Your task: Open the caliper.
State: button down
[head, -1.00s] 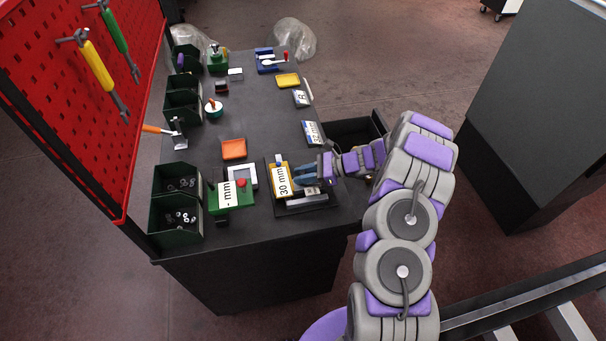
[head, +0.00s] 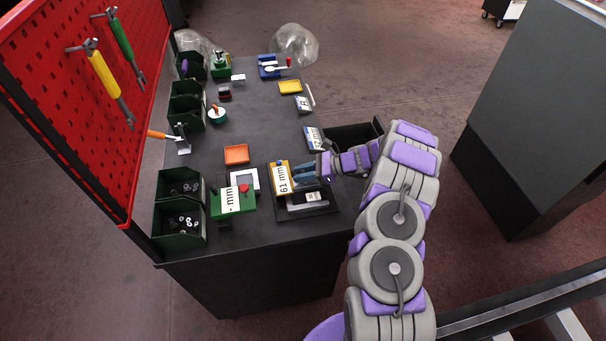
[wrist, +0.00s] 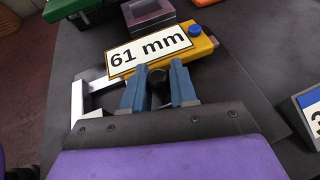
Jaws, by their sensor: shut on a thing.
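The caliper (head: 281,180) has a yellow body with a blue button and a white display that reads 61 mm. It lies on a dark base (head: 312,210) at the near right of the table. In the wrist view its display (wrist: 148,50) faces me, and a pale jaw (wrist: 78,100) sticks out at the left end, with a gap beside it. My gripper (head: 308,178) has blue fingers and is at the caliper's right side. In the wrist view my gripper (wrist: 159,90) is shut on a dark knob (wrist: 158,88) at the caliper's edge, largely hidden between the fingers.
A green device (head: 233,199) marked "- mm" stands left of the caliper. An orange tray (head: 237,154) lies behind it. Green bins (head: 179,238) line the left edge. A label stand (head: 313,138) is at the right edge. The table's middle is clear.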

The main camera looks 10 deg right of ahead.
jog(key=c, duration=1.3)
grip_release()
jog(key=shift+w+d, duration=0.1)
jog(key=shift+w, duration=0.2)
jog(key=shift+o, duration=0.2)
jog(key=p+v, duration=0.2)
jog(key=v, duration=1.5)
jog(key=shift+d, duration=0.15)
jog(key=shift+s, duration=0.1)
